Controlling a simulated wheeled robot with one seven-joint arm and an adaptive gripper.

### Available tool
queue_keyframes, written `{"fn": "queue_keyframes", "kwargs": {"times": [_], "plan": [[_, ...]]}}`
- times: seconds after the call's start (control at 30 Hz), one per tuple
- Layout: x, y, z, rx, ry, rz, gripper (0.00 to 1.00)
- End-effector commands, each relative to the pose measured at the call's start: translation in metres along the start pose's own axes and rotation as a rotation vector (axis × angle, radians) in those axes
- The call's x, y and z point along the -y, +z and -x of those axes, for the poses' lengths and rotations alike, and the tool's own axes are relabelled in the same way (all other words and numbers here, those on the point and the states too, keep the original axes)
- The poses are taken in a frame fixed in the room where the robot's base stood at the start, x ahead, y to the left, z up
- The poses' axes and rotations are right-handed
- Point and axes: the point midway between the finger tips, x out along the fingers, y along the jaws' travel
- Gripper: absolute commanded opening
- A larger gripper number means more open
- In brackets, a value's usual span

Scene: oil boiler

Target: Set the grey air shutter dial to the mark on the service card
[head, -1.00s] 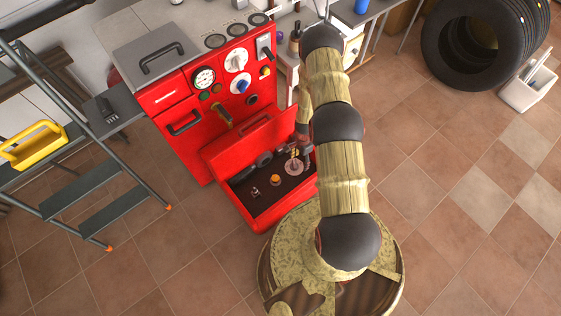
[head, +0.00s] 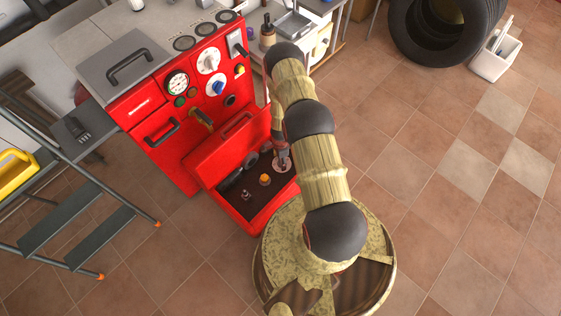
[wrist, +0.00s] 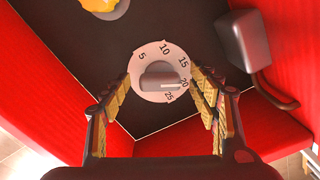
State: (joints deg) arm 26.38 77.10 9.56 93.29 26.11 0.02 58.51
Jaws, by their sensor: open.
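The grey air shutter dial (wrist: 158,76) sits in the middle of the wrist view, a grey knob on a round pale plate marked 5, 10, 15, 20 and 25. A white line on the knob points right, near 20 to 25. In the head view the dial's plate (head: 283,166) lies in the open red compartment at the boiler's base. My gripper (wrist: 160,84) is open, its fingers on either side of the knob; contact cannot be told. In the head view my gripper (head: 281,155) is above the dial, partly covering it. I cannot make out the service card.
The red compartment wall (head: 244,226) surrounds the dark floor. An orange knob (head: 265,180) and small fitting (head: 246,194) are beside the dial. A grey block (wrist: 243,40) with a dark pipe stands close right.

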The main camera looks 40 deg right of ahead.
Motion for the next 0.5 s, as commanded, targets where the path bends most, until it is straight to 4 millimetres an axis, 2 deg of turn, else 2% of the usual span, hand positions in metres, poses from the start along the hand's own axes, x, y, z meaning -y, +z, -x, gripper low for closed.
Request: {"fn": "queue_keyframes", "kwargs": {"times": [0.27,0.5], "plan": [[-0.0002,0.0001,-0.0019,0.000,0.000,0.001,0.61],[-0.0002,0.0001,-0.0018,0.000,0.000,0.001,0.48]]}}
